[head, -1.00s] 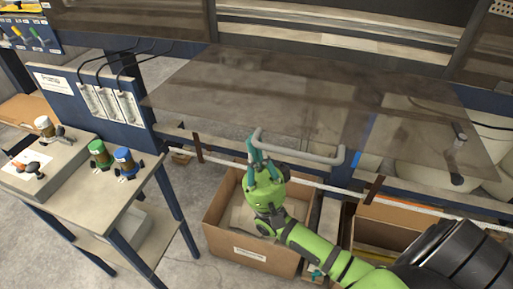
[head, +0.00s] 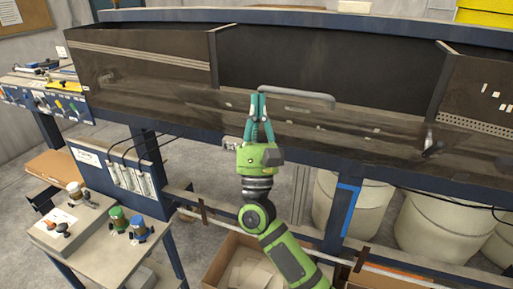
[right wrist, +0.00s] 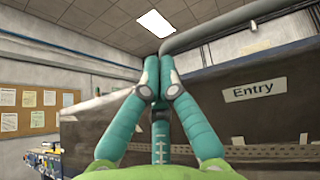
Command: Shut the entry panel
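The entry panel (head: 350,122) is a dark, see-through sheet along the front of the long bench. It now looks steeply raised, though its outline is hard to make out. Its grey bar handle (head: 305,98) runs across the upper middle, and the handle (right wrist: 215,30) crosses the upper right of the right wrist view. My right gripper (head: 258,97) has its teal fingers together at the handle's left end. In the right wrist view the fingertips (right wrist: 159,78) meet just under the handle's bend and hide the contact. My left gripper is out of view.
A dark board with an "Entry" label (right wrist: 254,90) shows at right in the wrist view. A side table (head: 105,245) with several small valves stands at lower left. White barrels (head: 435,220) and a cardboard box (head: 235,262) stand below the bench.

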